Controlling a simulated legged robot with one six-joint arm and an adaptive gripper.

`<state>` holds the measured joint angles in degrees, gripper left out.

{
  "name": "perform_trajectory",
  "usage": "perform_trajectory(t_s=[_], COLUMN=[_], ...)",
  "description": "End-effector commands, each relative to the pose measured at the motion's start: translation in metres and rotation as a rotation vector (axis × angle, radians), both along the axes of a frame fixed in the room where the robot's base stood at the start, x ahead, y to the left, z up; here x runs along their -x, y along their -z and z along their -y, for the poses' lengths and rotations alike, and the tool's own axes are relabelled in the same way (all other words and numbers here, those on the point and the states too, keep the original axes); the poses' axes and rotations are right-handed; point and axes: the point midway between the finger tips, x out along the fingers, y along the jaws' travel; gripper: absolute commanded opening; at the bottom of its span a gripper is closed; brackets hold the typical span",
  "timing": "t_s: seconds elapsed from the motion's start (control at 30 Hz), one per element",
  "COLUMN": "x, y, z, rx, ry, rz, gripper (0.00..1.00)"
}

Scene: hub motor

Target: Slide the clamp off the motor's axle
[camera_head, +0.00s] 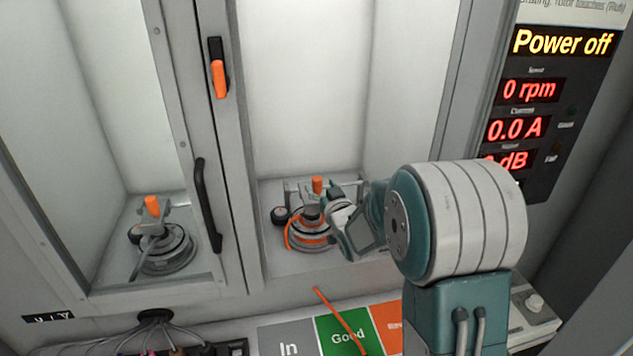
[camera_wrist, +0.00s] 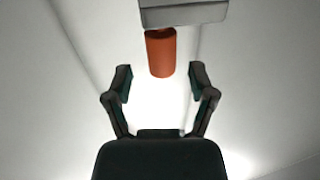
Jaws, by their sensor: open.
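The motor (camera_head: 308,236) is a round grey hub with an orange band, standing in the right-hand bay of the cabinet. The clamp's orange knob (camera_head: 317,185) stands up above it, beside grey clamp parts. The axle is hard to make out. My gripper (camera_head: 335,197) is just right of the knob, above the motor, and hides part of the clamp. In the wrist view the orange knob (camera_wrist: 160,55) hangs from a grey block (camera_wrist: 183,13), beyond my open gripper (camera_wrist: 161,84). The knob lines up with the gap between the fingers, and nothing is held.
A second motor (camera_head: 165,250) with an orange knob sits in the left bay, behind a framed door with a black handle (camera_head: 207,205). Coloured mats, including a green "Good" one (camera_head: 338,333), lie in front. The panel (camera_head: 562,42) reads "Power off" and 0 rpm.

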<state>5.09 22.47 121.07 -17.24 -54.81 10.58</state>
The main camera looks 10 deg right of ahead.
Motion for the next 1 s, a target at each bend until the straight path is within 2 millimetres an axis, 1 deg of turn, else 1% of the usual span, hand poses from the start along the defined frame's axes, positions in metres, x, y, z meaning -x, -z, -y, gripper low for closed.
perform_trajectory(t_s=[0.03, 0.1, 0.2, 0.5, 0.53, 0.57, 0.6, 0.67, 0.7, 0.87, 0.93, 1.0], x=[-0.008, -0.016, -0.023, -0.026, -0.025, -0.026, -0.025, -0.025, -0.025, -0.026, -0.026, -0.027], y=[0.0, 0.0, 0.0, 0.0, 0.0, 0.0, 0.0, 0.0, 0.0, 0.0, 0.0, 0.0], z=[-0.002, -0.005, -0.007, -0.007, -0.007, -0.007, -0.007, -0.006, -0.006, -0.007, -0.004, 0.005], rx=[0.0, 0.002, 0.003, 0.003, 0.003, 0.003, 0.002, 0.002, 0.002, 0.003, 0.002, 0.002], ry=[-0.001, -0.001, -0.001, -0.001, -0.001, -0.001, -0.001, -0.001, -0.001, -0.001, 0.001, 0.003], rz=[0.001, 0.0, 0.0, 0.0, 0.0, 0.0, 0.0, 0.0, 0.0, 0.0, 0.0, 0.001], gripper=[0.72, 0.72, 0.72, 0.72, 0.63, 0.5, 0.32, 0.05, 0.0, 0.0, 0.0, 0.0])
